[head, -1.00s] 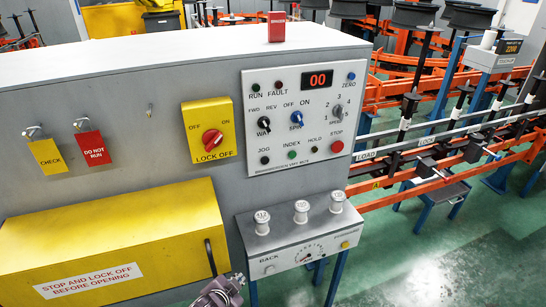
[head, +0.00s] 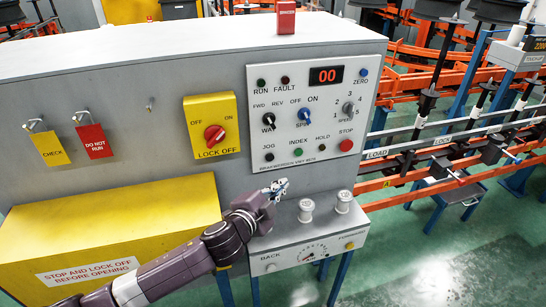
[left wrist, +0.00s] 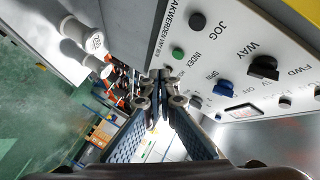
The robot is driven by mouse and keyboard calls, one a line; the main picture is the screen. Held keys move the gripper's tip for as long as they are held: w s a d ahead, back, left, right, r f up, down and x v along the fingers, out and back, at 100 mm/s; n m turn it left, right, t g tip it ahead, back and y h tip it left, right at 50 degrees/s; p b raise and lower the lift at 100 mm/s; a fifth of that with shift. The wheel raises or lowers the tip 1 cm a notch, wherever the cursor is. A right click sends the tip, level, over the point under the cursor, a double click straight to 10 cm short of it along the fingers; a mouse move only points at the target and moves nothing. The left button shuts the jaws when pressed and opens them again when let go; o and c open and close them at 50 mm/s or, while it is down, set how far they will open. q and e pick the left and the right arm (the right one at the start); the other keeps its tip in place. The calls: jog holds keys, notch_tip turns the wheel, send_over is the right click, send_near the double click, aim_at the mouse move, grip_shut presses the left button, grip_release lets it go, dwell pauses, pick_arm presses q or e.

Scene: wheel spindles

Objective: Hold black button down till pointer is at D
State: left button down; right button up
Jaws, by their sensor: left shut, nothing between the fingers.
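The black JOG button (head: 269,157) is at the lower left of the grey control panel (head: 350,172). It also shows at the top of the left wrist view (left wrist: 198,20). My left gripper (head: 276,188) is shut and empty, in front of the machine, just below the JOG button in the head view and apart from it. In the left wrist view its fingertips (left wrist: 160,75) meet below the green INDEX button (left wrist: 178,53). A dial with a pointer (head: 313,251) is on the lower grey box; its letters are too small to read. My right gripper is not in view.
White knobs (head: 306,211) stand on the lower grey box (head: 290,235); my left arm hides part of its left end. The yellow cover (head: 100,220) lies behind the arm. A red STOP button (head: 346,145) and a dark HOLD button (head: 322,150) are nearby.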

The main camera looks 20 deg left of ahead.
aim_at(270, 157)
pick_arm(q)
jog(key=shift+r, duration=0.1)
jog(key=shift+w+a+b, duration=0.15)
jog(key=shift+w+a, duration=0.7)
jog(key=shift+w, duration=0.35)
jog(key=shift+w+a+b, duration=0.1)
jog(key=shift+w+a, duration=0.7)
jog(key=shift+w, duration=0.4)
jog(key=shift+w+a+b, duration=0.15)
jog(key=shift+w+a, duration=0.7)
jog(key=shift+w, duration=0.35)
jog(key=shift+w+a, duration=0.2)
jog(key=shift+w, duration=0.15)
